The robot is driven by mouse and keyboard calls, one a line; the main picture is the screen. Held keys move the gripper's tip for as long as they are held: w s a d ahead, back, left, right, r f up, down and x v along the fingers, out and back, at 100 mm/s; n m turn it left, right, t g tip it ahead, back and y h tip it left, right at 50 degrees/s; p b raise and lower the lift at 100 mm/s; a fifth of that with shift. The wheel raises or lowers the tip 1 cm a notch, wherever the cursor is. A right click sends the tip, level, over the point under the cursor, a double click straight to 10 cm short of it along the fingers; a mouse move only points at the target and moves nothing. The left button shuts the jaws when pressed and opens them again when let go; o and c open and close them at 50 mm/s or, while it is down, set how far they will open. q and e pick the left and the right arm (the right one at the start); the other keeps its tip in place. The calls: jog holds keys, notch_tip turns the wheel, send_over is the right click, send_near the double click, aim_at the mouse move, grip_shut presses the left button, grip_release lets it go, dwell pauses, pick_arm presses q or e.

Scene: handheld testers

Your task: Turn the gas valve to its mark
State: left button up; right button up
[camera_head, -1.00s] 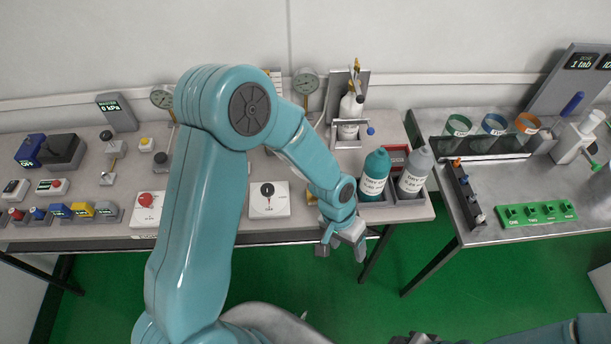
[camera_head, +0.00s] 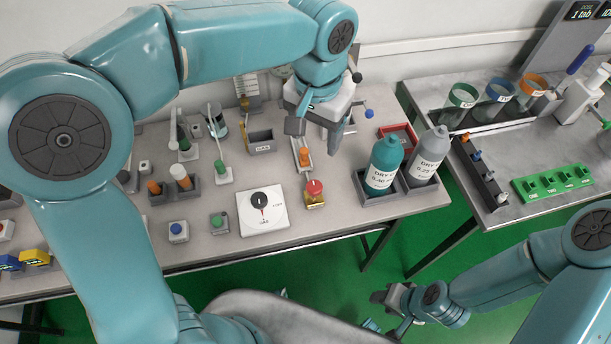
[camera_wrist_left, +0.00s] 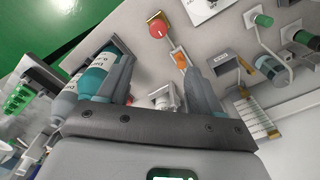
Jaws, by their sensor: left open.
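A white square plate (camera_head: 274,218) with a round black knob (camera_head: 259,200) and printed marks lies on the bench. It looks like the valve dial, but its lettering is too small to read surely. A red line runs below the knob. My left gripper (camera_head: 316,133) is open and empty, pointing down over the bench behind and to the right of the plate, apart from it. In the left wrist view, only a corner of the plate (camera_wrist_left: 203,8) shows at the top edge. My right gripper (camera_head: 385,311) hangs in front of the bench; its jaws are unclear.
A red knob on a yellow base (camera_head: 314,190) and an orange piece on a pale strip (camera_head: 304,157) lie near my left gripper. Teal (camera_head: 381,167) and grey (camera_head: 428,160) bottles stand right. A small grey bin (camera_head: 261,142) stands left.

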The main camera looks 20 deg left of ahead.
aim_at(315, 186)
pick_arm(q)
jog(key=f+b, duration=0.1)
jog(key=f, duration=1.5)
jog(key=shift+s+d+b, duration=0.2)
jog(key=shift+b, duration=0.15)
jog(key=c, duration=1.1)
